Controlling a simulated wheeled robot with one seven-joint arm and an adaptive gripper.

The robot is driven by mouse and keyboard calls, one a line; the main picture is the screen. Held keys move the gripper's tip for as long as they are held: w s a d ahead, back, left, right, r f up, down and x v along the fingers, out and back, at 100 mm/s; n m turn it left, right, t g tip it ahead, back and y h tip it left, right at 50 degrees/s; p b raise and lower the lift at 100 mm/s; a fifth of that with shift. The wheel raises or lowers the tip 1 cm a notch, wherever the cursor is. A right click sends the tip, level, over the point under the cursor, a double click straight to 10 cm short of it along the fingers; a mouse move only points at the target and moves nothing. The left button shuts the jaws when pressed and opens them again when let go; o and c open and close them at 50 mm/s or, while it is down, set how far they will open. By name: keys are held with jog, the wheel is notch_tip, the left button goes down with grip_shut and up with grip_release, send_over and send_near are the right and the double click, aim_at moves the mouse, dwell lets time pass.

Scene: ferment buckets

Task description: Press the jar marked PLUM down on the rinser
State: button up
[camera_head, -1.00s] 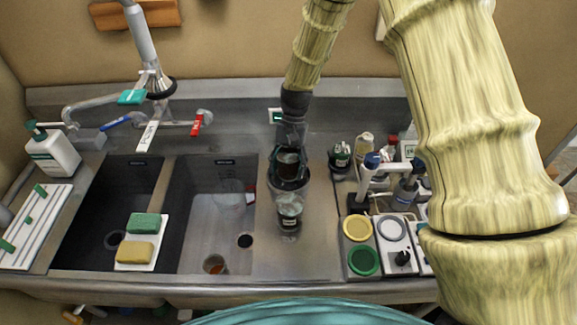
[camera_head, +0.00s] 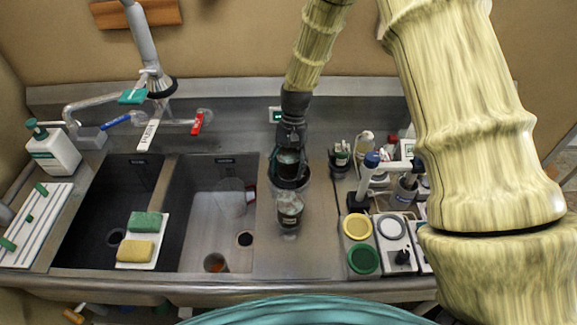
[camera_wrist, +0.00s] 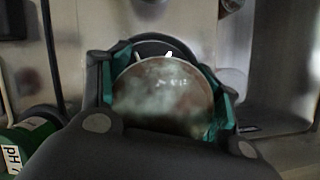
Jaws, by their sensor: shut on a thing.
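My gripper (camera_head: 290,172) is over the steel drainboard right of the sink, shut on a glass jar (camera_head: 288,157). In the wrist view, the jar's round, cloudy end (camera_wrist: 163,97) sits between the teal finger pads. No PLUM marking is readable on it. A dark round rim with pale prongs, seemingly the rinser (camera_wrist: 150,48), shows just behind the jar in the wrist view. I cannot tell whether the jar touches it. Another clear jar (camera_head: 290,207) with a dark band stands on the drainboard in front of my gripper.
A tap (camera_head: 150,120) stands behind. Bottles and a meter (camera_head: 392,228) crowd the right. Bare drainboard (camera_head: 300,258) lies in front.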

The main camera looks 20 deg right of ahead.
aim_at(287, 158)
jog(key=shift+f, duration=0.75)
dwell(0.6)
dwell(1.4)
jog(key=shift+r+p, duration=2.55)
jog(key=shift+r, duration=1.5)
